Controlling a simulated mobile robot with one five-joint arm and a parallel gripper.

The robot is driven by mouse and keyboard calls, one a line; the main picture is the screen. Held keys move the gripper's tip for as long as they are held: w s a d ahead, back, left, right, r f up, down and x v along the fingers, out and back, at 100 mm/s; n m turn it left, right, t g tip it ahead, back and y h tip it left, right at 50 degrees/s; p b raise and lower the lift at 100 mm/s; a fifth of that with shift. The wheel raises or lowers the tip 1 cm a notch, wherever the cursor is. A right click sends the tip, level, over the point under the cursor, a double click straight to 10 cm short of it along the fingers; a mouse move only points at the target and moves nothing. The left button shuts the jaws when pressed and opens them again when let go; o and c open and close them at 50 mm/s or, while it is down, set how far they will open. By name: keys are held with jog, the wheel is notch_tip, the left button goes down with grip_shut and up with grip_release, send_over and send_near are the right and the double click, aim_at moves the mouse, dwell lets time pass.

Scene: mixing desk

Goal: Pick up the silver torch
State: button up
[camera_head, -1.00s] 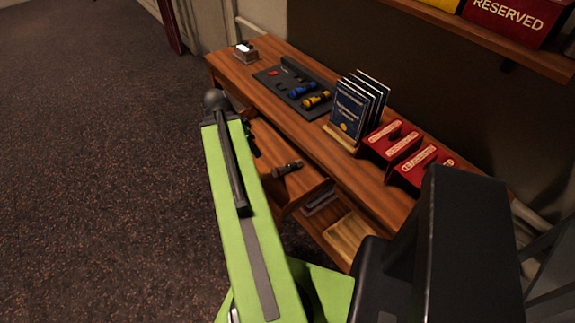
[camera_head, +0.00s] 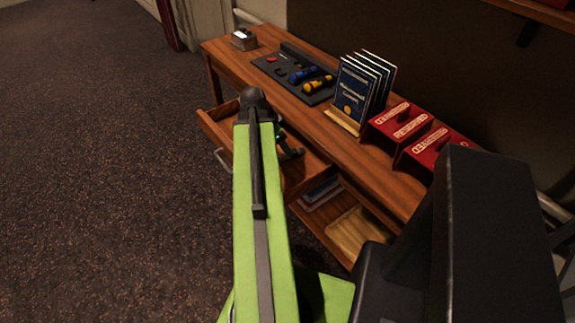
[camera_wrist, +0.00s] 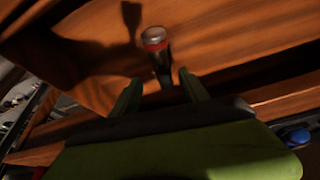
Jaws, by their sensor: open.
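A torch (camera_wrist: 163,69) with a silver, red-banded head and a dark body shows in the wrist view, on a wooden surface that appears to be the inside of the open drawer (camera_head: 212,126). My gripper (camera_wrist: 160,92) is open, with its two green fingers apart. The torch's lower body lies between or just beyond the fingertips, and nothing is clamped. In the head view my green arm hides most of the drawer, and the torch cannot be made out clearly. Dark green fingers (camera_head: 290,148) show just right of the arm.
The wooden desk (camera_head: 225,62) holds a dark tray (camera_head: 268,68) with a blue torch (camera_head: 302,75) and a yellow torch (camera_head: 318,84). A booklet stand (camera_head: 342,121) and red reserved signs (camera_head: 397,122) stand to the right. Open floor lies left.

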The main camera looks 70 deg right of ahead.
jog(key=shift+s+d+f, duration=0.1)
jog(key=shift+f, duration=0.2)
jog(key=b+x, duration=0.5)
jog(key=shift+f, duration=0.3)
jog(key=shift+r, duration=0.2)
grip_shut()
